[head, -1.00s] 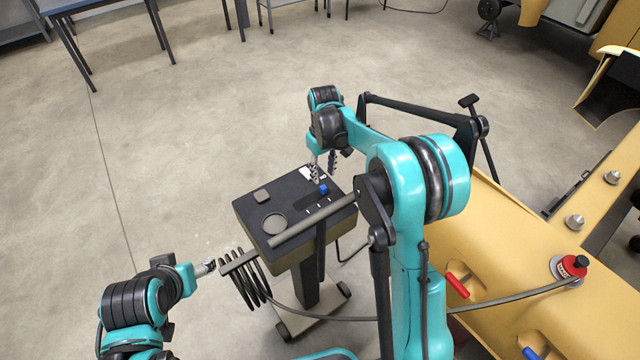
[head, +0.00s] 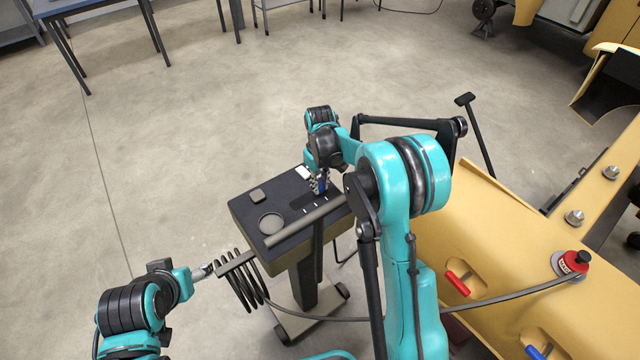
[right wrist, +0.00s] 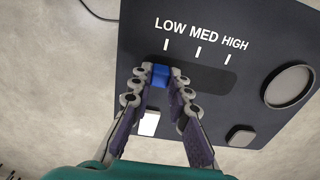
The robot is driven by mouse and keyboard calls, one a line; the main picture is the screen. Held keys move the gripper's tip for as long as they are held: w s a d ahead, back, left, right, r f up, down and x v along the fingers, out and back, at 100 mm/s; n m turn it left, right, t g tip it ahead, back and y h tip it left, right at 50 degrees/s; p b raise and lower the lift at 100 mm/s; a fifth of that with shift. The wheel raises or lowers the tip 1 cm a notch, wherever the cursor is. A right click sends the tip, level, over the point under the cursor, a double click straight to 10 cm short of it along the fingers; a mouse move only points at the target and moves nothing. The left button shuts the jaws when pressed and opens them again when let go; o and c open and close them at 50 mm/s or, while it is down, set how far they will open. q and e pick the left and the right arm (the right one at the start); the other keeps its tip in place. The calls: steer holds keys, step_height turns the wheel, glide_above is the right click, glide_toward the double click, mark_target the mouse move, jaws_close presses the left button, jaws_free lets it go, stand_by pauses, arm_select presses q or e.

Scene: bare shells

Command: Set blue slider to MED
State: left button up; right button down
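The blue slider (right wrist: 160,75) stands in a dark slot on the control box (head: 245,212), below the LOW mark, at the left end of the slot in the right wrist view. The MED mark (right wrist: 198,52) and HIGH mark (right wrist: 229,59) are to its right. My right gripper (right wrist: 161,71) has a fingertip against each side of the slider and looks shut on it. In the head view the right gripper (head: 319,184) is over the box and partly hides the slider.
The box top also carries a round dial (right wrist: 288,86), a square button (right wrist: 240,135) and a white switch (right wrist: 149,122). A yellow machine body (head: 490,235) stands at the right.

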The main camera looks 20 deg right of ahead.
mark_target(310, 197)
steer(key=shift+s+a, duration=0.25)
steer(key=shift+a, duration=0.4)
steer(key=shift+s+a, duration=0.25)
steer(key=shift+a, duration=0.4)
steer(key=shift+s+a, duration=0.25)
steer(key=shift+a, duration=0.4)
steer(key=shift+d, duration=0.1)
steer(key=c, duration=1.4)
jaws_free()
steer(key=shift+c, duration=0.2)
steer(key=shift+r, duration=0.1)
step_height(310, 197, up, 12)
